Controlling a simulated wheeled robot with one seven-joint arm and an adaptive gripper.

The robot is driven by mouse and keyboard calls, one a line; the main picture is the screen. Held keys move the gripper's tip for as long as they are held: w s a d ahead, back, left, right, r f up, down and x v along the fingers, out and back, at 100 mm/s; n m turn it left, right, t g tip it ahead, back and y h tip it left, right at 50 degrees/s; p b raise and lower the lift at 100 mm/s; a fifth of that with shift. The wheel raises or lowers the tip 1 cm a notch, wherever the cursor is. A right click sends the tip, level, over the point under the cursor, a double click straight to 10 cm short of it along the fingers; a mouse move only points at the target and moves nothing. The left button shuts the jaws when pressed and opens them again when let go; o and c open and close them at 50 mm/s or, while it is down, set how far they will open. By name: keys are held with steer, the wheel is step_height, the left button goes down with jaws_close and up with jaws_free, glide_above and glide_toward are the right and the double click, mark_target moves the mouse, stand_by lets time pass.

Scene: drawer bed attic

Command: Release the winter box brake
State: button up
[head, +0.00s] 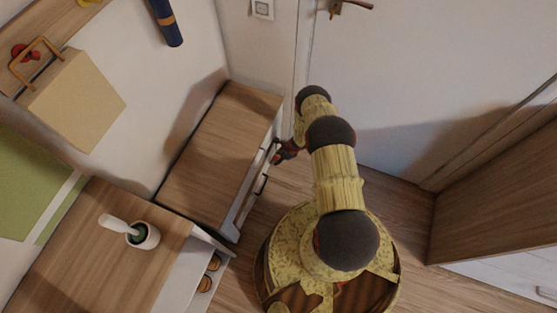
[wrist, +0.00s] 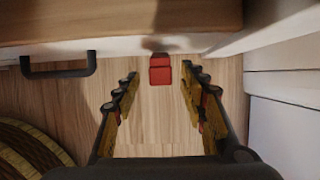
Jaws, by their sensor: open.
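A small red block-like part (wrist: 160,70), likely the brake, sticks out from the white front below a wooden edge in the wrist view. My gripper (wrist: 159,79) is open, with one finger on each side of the red part's line. The fingers look apart from it, though the depth gap is hard to judge. In the head view, my gripper (head: 285,152) is beside the white front of the low wood-topped unit (head: 215,150). My arm and gripper hide the red part there. I cannot tell which piece is the winter box.
A dark handle (wrist: 58,68) is left of the red part; a dark handle (head: 262,184) also shows in the head view. A white cup with a brush (head: 143,235) stands on the nearer wooden top. A door (head: 430,80) is behind my arm. Some wooden floor (head: 405,212) is clear.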

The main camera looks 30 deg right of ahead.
steer(key=shift+w+f, duration=0.15)
steer(key=shift+f, duration=0.15)
steer(key=shift+c, duration=0.2)
jaws_close()
stand_by(0.7)
